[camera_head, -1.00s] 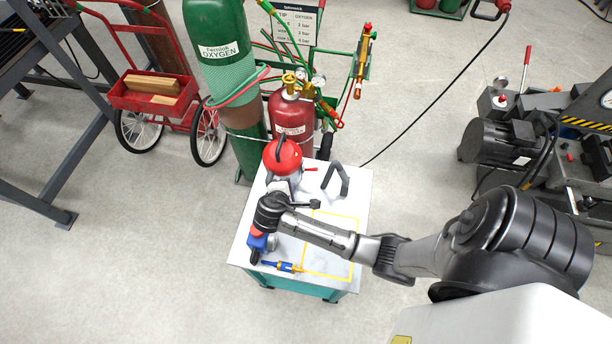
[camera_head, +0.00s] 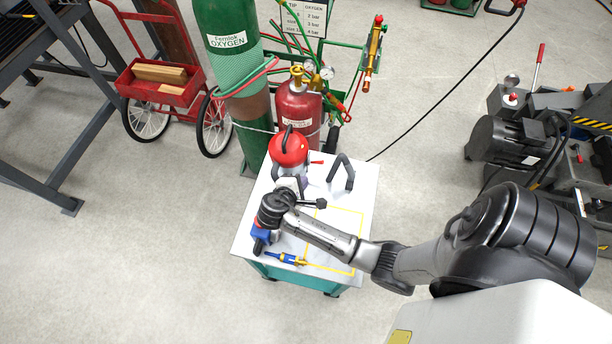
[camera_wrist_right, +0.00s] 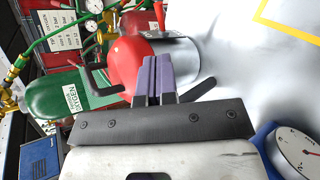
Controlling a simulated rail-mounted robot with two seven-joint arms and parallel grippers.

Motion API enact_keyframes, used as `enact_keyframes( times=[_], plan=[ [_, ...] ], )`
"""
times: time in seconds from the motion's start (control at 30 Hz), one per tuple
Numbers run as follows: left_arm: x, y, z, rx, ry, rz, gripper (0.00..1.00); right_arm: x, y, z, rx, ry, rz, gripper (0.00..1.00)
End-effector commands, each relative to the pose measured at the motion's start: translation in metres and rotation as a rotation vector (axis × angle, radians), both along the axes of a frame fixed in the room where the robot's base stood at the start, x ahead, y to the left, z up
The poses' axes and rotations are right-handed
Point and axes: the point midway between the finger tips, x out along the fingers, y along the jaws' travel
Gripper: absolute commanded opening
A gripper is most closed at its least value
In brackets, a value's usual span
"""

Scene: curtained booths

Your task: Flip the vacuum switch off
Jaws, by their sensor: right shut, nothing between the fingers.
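The vacuum (camera_head: 288,148), with a red domed lid, black handle and grey metal body, stands on the back left of a white-topped cart (camera_head: 246,240). In the right wrist view its red lid (camera_wrist_right: 128,62) is just beyond my fingers. A small red lever (camera_head: 317,162) shows at its right side; I cannot tell whether it is the switch. My right gripper (camera_head: 291,184) is at the vacuum's front, partly hidden by my wrist. Its purple-grey fingers (camera_wrist_right: 153,78) are shut and empty, pointing at the vacuum; contact cannot be told. My left gripper is not in view.
A black hose or handle (camera_head: 342,172) stands right of the vacuum. A blue gauge device (camera_head: 260,243) and a blue-yellow tool (camera_head: 285,259) are near the cart's front. Red (camera_head: 298,108) and green (camera_head: 226,60) gas cylinders stand close behind. A yellow outline marks clear tabletop.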

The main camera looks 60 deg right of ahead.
Motion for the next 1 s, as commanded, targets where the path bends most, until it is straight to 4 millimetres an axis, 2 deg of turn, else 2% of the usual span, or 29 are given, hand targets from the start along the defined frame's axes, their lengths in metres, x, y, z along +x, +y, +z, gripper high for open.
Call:
enact_keyframes(
  times=[0.4, 0.6, 0.8, 1.0],
  plan=[
    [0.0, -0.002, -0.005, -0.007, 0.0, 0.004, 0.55, 0.004, -0.067, -0.039, -0.004, 0.002, -0.002, 0.0],
    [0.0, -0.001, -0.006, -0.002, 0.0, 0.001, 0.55, 0.006, -0.091, -0.053, -0.002, 0.001, -0.002, 0.0],
    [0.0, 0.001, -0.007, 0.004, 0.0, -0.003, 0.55, 0.007, -0.104, -0.061, -0.001, 0.0, -0.002, 0.0],
    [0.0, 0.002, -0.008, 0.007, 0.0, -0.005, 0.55, 0.007, -0.108, -0.064, 0.0, 0.0, -0.001, 0.0]
  ],
)
